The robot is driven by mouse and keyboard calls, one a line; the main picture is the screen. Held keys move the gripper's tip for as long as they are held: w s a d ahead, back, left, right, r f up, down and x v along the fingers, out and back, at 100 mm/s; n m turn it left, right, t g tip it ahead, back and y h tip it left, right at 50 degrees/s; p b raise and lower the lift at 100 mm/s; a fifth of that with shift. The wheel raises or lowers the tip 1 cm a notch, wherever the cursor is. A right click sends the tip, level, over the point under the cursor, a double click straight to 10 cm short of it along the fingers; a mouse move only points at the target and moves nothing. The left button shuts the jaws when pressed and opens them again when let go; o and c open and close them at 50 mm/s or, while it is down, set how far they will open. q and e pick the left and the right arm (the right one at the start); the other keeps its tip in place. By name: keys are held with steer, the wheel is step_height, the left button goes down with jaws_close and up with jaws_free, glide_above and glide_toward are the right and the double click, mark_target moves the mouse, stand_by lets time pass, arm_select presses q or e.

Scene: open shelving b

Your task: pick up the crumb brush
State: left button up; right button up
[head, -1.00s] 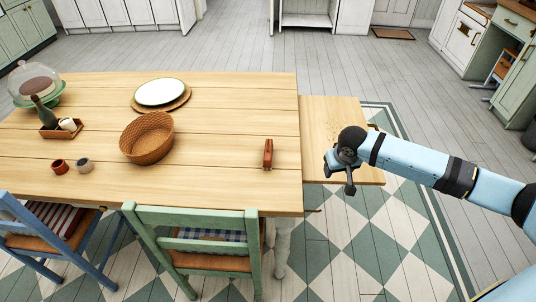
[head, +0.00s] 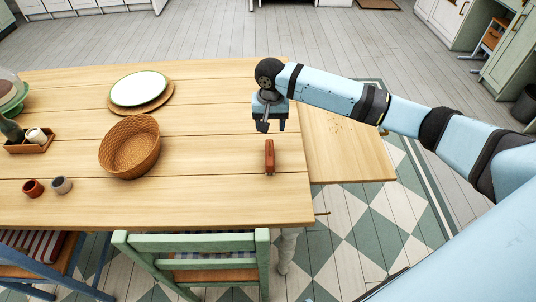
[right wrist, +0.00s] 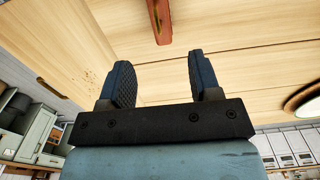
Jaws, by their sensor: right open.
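The crumb brush (head: 270,157) is a small reddish-brown block lying on the wooden table near its right end. Its handle end also shows at the top of the right wrist view (right wrist: 160,20). My right gripper (head: 269,127) is above the table, just behind the brush in the head view, pointing down. In the right wrist view its two dark fingers (right wrist: 157,85) are spread apart with nothing between them, and the brush is beyond the tips. My left gripper is not in view.
A wicker basket (head: 130,147), a white plate on a round mat (head: 140,88), two small cups (head: 33,188) and a caddy (head: 30,145) stand to the left on the table. A green chair (head: 192,244) is at the front edge. A lower wooden leaf (head: 345,155) with crumbs adjoins the right end.

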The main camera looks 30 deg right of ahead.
mark_target(270, 153)
step_height(270, 153, down, 10)
steer(key=shift+r+b, duration=0.1)
steer(key=shift+b, duration=0.45)
steer(key=c, duration=1)
